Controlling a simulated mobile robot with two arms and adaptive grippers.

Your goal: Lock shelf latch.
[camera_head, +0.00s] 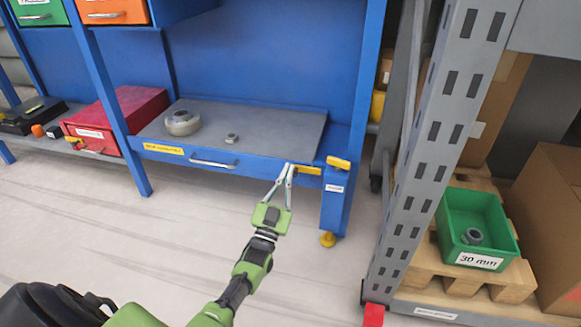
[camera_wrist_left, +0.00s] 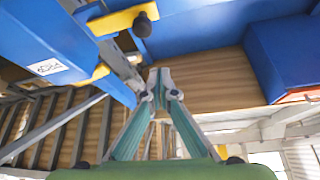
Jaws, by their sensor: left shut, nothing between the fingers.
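The blue pull-out shelf (camera_head: 260,166) has a grey top, a front handle and a yellow label. A yellow latch bar (camera_head: 308,171) sits at the right end of its front edge; in the left wrist view the bar (camera_wrist_left: 112,22) carries a dark knob (camera_wrist_left: 142,25). A yellow catch (camera_head: 339,163) is on the blue post beside it, and it also shows in the left wrist view (camera_wrist_left: 92,76), apart from the bar. My left gripper (camera_head: 289,168) is shut and empty at the bar's left end; contact is unclear. My right gripper is out of view.
A round grey part (camera_head: 183,123) and a small nut (camera_head: 232,138) lie on the shelf. A red toolbox (camera_head: 116,120) stands to the left. A grey perforated rack post (camera_head: 425,150) and a green bin (camera_head: 478,228) stand to the right. The floor in front is clear.

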